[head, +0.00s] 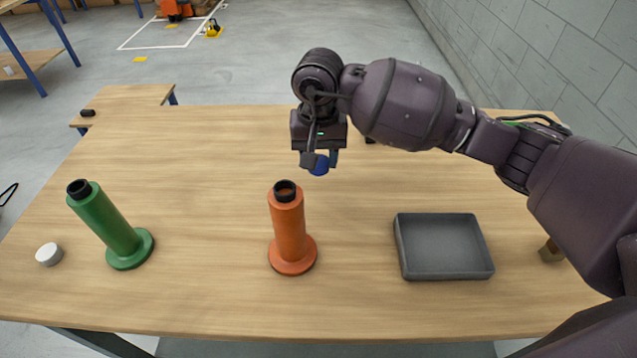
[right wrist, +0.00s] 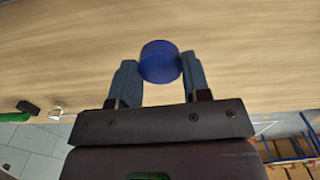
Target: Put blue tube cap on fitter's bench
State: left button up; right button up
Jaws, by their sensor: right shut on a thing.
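The blue tube cap (head: 319,166) is a short round cap held in my right gripper (head: 320,160), above the wooden bench behind the orange tube. The right wrist view shows the blue tube cap (right wrist: 160,61) between the two fingers of my right gripper (right wrist: 155,72), which is shut on it. The fitter's bench (head: 210,200) is a wide light-wood table that fills the middle of the head view. My left gripper is not in view.
An orange tube (head: 290,228) stands upright mid-bench, and a green tube (head: 109,225) on a round base stands at the left. A white cap (head: 49,254) lies beside it. A grey tray (head: 445,272) sits at the right. Bare wood lies between the tubes.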

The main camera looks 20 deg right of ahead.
aim_at(318, 196)
notch_tip(318, 196, down, 4)
jog(key=shift+r, duration=0.15)
notch_tip(318, 196, down, 4)
jog(key=shift+r, duration=0.1)
jog(key=shift+f, duration=0.2)
jog(key=shift+f+b, duration=0.1)
jog(key=shift+b, duration=0.25)
jog(key=o, duration=0.9)
